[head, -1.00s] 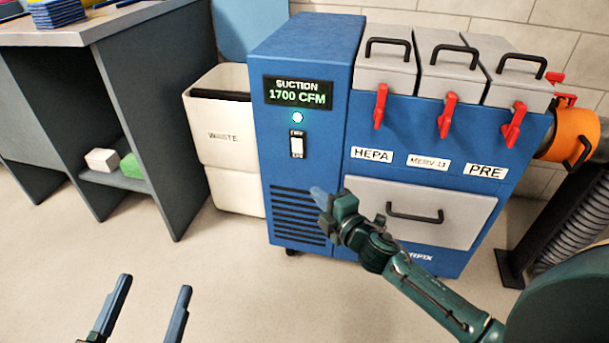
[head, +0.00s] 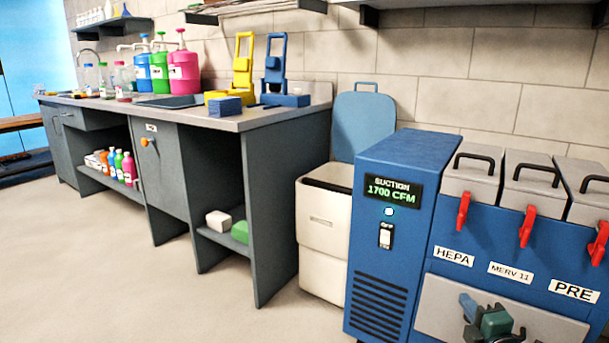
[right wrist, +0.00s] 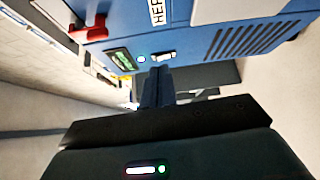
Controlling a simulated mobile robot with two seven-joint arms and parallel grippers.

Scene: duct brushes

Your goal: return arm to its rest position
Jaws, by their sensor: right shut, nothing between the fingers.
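My right gripper (head: 468,307) shows at the bottom right of the head view, in front of the grey drawer of the blue suction machine (head: 385,250). Its fingers are together with nothing between them. In the right wrist view the closed fingers (right wrist: 157,88) point toward the machine's front, apart from any held thing. The rest of my right arm is below the frame in the head view. My left gripper is out of the head view now.
The machine has a lit display (head: 392,190), a switch (head: 386,236) and red latches. A white waste bin (head: 322,240) with its blue lid up stands left of it. A long counter (head: 240,120) with bottles and jugs runs along the wall. The floor (head: 120,270) at left is clear.

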